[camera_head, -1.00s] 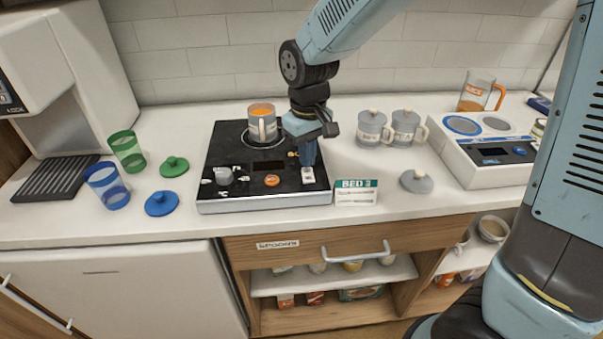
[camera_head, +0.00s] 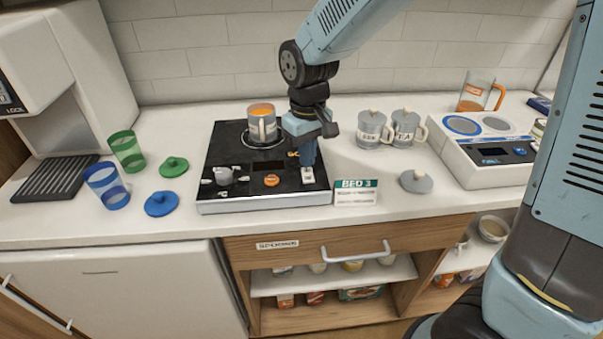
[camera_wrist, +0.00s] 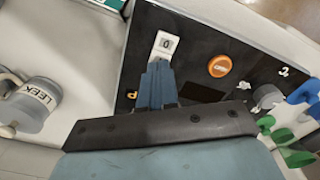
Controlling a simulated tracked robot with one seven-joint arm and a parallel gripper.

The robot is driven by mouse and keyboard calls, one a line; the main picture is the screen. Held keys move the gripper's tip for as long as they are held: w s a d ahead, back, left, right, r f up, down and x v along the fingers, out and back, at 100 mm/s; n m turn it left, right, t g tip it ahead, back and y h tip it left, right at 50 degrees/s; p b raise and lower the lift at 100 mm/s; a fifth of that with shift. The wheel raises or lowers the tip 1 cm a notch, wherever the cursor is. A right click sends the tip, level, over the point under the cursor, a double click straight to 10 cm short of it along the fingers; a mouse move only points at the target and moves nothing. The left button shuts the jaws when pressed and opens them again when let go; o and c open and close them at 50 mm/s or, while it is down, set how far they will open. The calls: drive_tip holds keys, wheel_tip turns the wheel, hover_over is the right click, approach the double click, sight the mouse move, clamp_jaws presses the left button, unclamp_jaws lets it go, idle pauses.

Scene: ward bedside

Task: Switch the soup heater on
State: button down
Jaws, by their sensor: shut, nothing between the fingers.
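The soup heater (camera_head: 225,160) is a black-topped plate with a pale front edge on the counter. A mug of orange soup (camera_head: 262,124) stands on its ring at the back. A small white switch (camera_head: 308,178) is at its front right; in the wrist view the switch (camera_wrist: 164,43) shows a "0" on its visible end. My gripper (camera_head: 308,163) is shut and empty, pointing down at the switch from behind. In the wrist view its fingertips (camera_wrist: 158,66) overlap the switch's near end and hide part of it. I cannot tell whether they touch it.
An orange round knob (camera_head: 271,180) and a small grey pot-like piece (camera_head: 224,175) are left of the switch. A BED 3 card (camera_head: 356,192) stands close at right. Two lidded grey mugs (camera_head: 371,130) stand behind right. Blue and green cups (camera_head: 107,185) are at left.

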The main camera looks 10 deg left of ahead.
sight(307, 171)
drive_tip(key=shift+f, duration=0.95)
idle(0.8)
drive_tip(key=shift+r, duration=3.55)
